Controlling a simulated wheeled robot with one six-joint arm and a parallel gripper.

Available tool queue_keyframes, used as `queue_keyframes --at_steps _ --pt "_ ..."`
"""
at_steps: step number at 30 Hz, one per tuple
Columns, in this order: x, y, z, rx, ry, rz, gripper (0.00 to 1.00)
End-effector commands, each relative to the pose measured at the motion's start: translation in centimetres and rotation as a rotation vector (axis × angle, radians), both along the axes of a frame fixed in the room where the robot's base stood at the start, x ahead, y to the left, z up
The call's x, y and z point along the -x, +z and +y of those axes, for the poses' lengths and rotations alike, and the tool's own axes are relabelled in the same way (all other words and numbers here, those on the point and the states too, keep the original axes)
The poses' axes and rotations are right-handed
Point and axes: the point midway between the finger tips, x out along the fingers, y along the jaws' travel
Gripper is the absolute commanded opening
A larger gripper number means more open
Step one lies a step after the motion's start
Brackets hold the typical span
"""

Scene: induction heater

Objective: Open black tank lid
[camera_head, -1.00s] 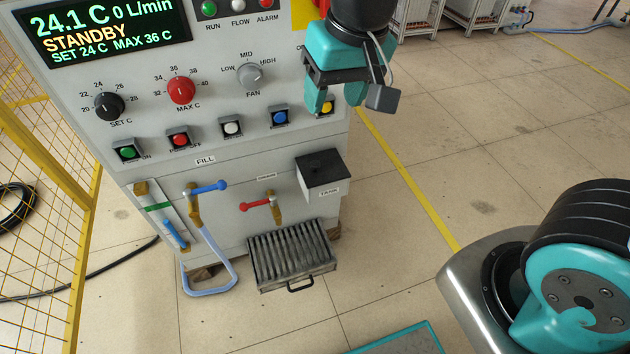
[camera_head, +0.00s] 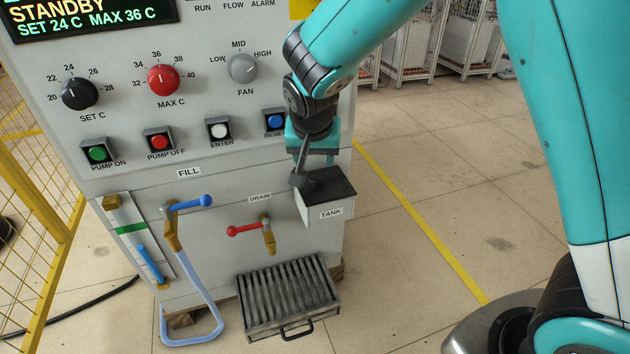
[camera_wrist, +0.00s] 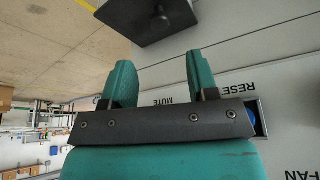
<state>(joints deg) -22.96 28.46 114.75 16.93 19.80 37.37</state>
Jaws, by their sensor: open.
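The black tank lid (camera_head: 332,186) lies flat and closed on the light grey box labelled TANK (camera_head: 326,210), on the lower right of the machine's front. In the wrist view the lid (camera_wrist: 130,14) shows at the top with a small dark knob (camera_wrist: 160,20) on it. My gripper (camera_wrist: 159,62) is open, its two teal fingers apart with nothing between them. The fingertips point toward the lid and appear apart from it.
Left of the tank are the red drain valve handle (camera_head: 243,229) and the blue fill valve handle (camera_head: 190,203). A slatted drip tray (camera_head: 287,300) is below. The blue reset button (camera_head: 275,121) is close to my wrist. Open floor lies to the right.

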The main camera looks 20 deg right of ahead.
Motion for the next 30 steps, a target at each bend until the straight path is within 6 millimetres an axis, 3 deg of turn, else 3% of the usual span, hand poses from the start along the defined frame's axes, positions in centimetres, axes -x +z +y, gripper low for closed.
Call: queue_keyframes --at_steps 3,10,15,25,30 --pt "-1.0 -3.0 -0.4 0.000 0.000 0.002 0.54" --pt "-2.4 -6.7 -1.0 0.000 0.000 0.002 0.54" --pt "-3.0 -8.0 -1.2 -0.001 0.000 0.000 0.54" --pt "-3.1 -8.2 -1.3 0.000 0.001 0.000 0.54" --pt "-3.1 -8.2 -1.3 0.000 0.001 0.000 0.17"
